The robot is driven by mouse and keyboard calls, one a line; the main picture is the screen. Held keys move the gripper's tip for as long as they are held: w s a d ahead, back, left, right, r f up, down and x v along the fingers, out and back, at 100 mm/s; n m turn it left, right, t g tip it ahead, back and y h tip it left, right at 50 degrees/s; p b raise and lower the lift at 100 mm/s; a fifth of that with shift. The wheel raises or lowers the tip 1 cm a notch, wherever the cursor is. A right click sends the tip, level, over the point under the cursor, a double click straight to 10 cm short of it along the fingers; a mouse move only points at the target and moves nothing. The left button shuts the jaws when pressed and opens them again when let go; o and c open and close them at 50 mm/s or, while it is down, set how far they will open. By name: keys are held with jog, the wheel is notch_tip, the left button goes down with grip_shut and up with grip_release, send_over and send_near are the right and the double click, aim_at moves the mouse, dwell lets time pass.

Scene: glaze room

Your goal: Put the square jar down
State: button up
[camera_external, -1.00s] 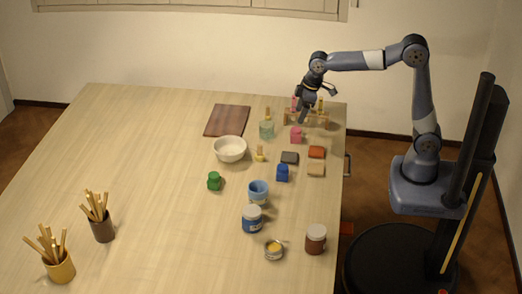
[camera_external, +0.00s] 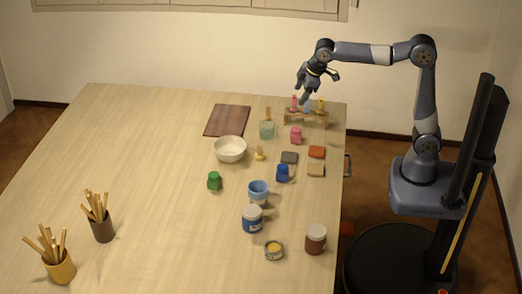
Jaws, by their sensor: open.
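My gripper (camera_external: 320,88) is open and empty, in the air above and behind the small wooden rack (camera_external: 306,119) at the far right of the table.
The rack holds pink, blue and yellow upright pieces. Stick-filled cups (camera_external: 102,226) stand at left. The table's left-centre is clear.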

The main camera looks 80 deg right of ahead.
jog(key=d+r+n+t+h+b, duration=0.2)
jog(key=d+r+n+t+h, duration=0.2)
jog(key=d+r+n+t, duration=0.75)
jog(key=s+a+f+n+g+y+b, duration=0.1)
jog(key=s+a+f+n+y, duration=0.3)
jog(key=a+f+n, duration=0.55)
jog(key=s+a+f+n+g+y+b, duration=0.15)
jog(key=s+a+f+n+y, duration=0.35)
jog(key=n, duration=0.9)
jog(key=h, duration=0.1)
send_near(292, 135)
jog(key=w+f, duration=0.3)
jog(key=w, duration=0.1)
jog(key=shift+w+d+f, duration=0.1)
jog(key=shift+d, duration=0.25)
jog(key=shift+p+x, duration=0.85)
jog(key=shift+x, duration=1.9)
jog(key=shift+d, duration=0.1)
jog(key=shift+c, duration=0.4)
